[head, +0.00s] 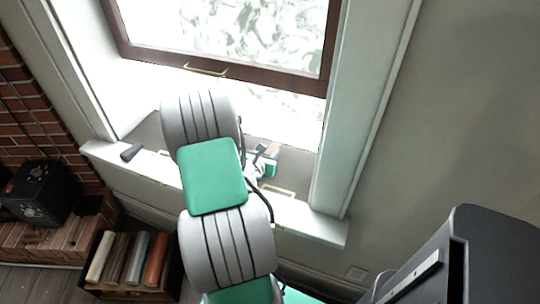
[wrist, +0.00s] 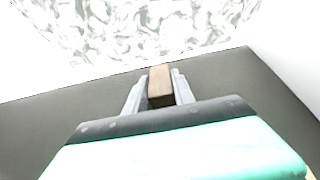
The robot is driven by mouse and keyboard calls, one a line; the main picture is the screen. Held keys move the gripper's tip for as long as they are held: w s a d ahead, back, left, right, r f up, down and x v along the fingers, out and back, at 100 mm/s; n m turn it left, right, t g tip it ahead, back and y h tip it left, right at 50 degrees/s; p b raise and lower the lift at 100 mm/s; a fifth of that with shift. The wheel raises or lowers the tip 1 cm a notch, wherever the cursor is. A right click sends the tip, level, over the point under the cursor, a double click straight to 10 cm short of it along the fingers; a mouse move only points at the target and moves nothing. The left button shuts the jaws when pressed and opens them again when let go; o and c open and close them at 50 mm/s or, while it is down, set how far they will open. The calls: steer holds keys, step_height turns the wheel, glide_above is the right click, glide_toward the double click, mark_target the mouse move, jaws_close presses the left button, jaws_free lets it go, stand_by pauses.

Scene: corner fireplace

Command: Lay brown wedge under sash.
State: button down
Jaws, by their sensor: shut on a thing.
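The brown wedge (wrist: 160,84) is clamped between the two fingers of my gripper (wrist: 158,92) in the wrist view and points away from the palm. In the head view my gripper (head: 266,160) is low over the right part of the window sill, partly hidden by my arm, with a bit of the brown wedge (head: 272,150) showing. The window sash (head: 280,84) has a dark brown frame and is raised, with a bright gap between its lower rail and the sill (head: 325,226). I cannot tell whether the wedge touches the sill.
A small dark object (head: 131,152) lies on the left part of the sill. A brass handle (head: 205,70) is on the sash's lower rail. White jambs flank the opening. A black box (head: 38,192) and a crate (head: 110,293) of several rolls or logs stand at lower left.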

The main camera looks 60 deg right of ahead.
steer(key=shift+f, duration=0.25)
steer(key=shift+f, duration=0.15)
steer(key=c, duration=1.1)
jaws_free()
steer(key=shift+o, duration=0.2)
